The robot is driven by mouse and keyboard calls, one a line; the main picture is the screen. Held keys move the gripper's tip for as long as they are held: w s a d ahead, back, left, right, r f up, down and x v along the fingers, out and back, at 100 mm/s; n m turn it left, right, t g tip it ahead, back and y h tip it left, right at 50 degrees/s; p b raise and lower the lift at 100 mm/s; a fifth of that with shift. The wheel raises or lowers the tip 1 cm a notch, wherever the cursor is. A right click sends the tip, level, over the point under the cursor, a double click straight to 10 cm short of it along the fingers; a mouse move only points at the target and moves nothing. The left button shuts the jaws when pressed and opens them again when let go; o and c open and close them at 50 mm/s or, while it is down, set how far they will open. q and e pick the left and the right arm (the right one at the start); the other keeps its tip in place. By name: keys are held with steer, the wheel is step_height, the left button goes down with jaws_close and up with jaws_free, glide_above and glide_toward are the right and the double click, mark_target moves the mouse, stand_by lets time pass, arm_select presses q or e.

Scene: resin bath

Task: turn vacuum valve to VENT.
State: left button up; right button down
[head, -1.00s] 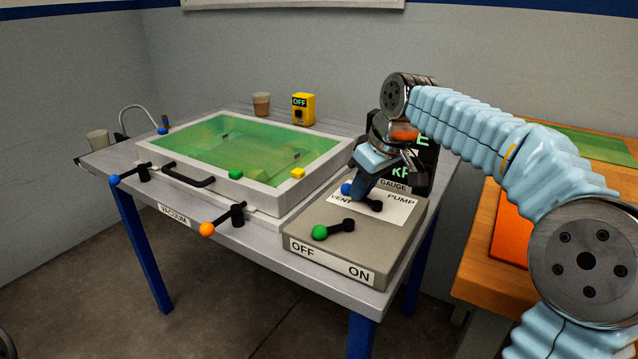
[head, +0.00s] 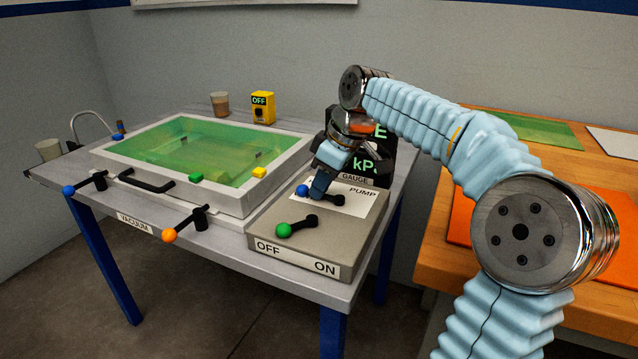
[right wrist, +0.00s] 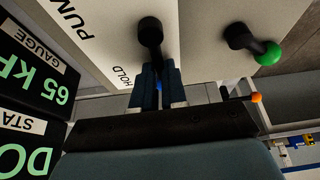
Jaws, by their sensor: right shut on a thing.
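The vacuum valve is a black lever with a blue knob (head: 302,190) on top of the grey pump box (head: 290,238). Its lever points left from its pivot, toward the VENT end of the white label (head: 355,206). The word VENT is covered now; PUMP is readable. My right gripper (head: 318,190) is at the lever beside the knob, shut on it. In the right wrist view the fingers (right wrist: 158,88) straddle the lever, with a bit of blue between them and the word HOLD beside. My left gripper is not in view.
A green-knobbed lever (head: 283,230) stands in front of the valve, above OFF and ON. The gauge (right wrist: 38,72) reads 65 kPa. An orange-matted wooden table (head: 425,250) is right.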

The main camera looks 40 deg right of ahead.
steer(key=c, duration=1.2)
jaws_free()
steer(key=shift+o, duration=0.2)
steer(key=p+v, duration=0.2)
steer(key=v, duration=1.1)
steer(key=shift+r, duration=0.45)
steer(key=shift+s+f, duration=0.1)
